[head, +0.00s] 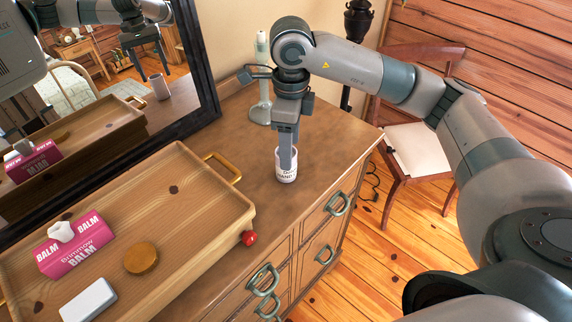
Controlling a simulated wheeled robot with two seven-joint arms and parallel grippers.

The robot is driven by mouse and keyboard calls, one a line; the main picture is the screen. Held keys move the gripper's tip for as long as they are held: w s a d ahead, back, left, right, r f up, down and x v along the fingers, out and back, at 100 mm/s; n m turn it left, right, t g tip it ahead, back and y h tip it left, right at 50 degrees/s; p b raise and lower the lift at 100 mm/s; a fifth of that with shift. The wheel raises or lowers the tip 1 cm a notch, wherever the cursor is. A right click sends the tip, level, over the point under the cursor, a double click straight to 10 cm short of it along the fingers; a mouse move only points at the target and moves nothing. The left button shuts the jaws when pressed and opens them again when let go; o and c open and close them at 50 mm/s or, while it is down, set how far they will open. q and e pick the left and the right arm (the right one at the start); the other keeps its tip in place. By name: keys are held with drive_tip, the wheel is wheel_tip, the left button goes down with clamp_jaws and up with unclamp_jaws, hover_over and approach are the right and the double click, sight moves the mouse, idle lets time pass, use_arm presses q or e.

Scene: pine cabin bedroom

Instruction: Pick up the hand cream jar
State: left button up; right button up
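The hand cream jar (291,175) is a small white cylinder with dark lettering, upright on the wooden dresser top (240,150) near its right end. My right gripper (287,158) points straight down at the jar from above. One grey finger overlaps the jar's near side and covers part of the lettering. The other finger is hidden, so I cannot tell whether the gripper is open or closed on the jar. The jar appears to rest on the dresser. My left gripper is not in view.
A wooden tray (185,225) with a brass handle holds a pink balm tissue box (75,245), a round brown item (141,258) and a white block (88,299). A red ball (250,238) sits beside it. A pale green stand (262,100) is behind the jar; a mirror (205,60) stands left.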

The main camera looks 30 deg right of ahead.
sight(282, 176)
drive_tip(key=shift+f, duration=0.1)
drive_tip(key=shift+a+f+p, duration=0.2)
drive_tip(key=shift+f+p, duration=0.4)
drive_tip(key=shift+p, duration=0.1)
wheel_tip(282, 176, down, 3)
drive_tip(key=shift+a+f+p, duration=0.1)
drive_tip(key=shift+a+p, duration=0.05)
drive_tip(key=shift+p, duration=0.55)
drive_tip(key=shift+f, duration=0.3)
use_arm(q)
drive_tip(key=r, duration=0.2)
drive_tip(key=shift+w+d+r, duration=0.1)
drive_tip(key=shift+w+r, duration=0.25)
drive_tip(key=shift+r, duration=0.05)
use_arm(e)
drive_tip(key=shift+c, duration=0.3)
drive_tip(key=c, duration=1.2)
drive_tip(key=shift+r, duration=0.1)
drive_tip(key=shift+c, duration=0.2)
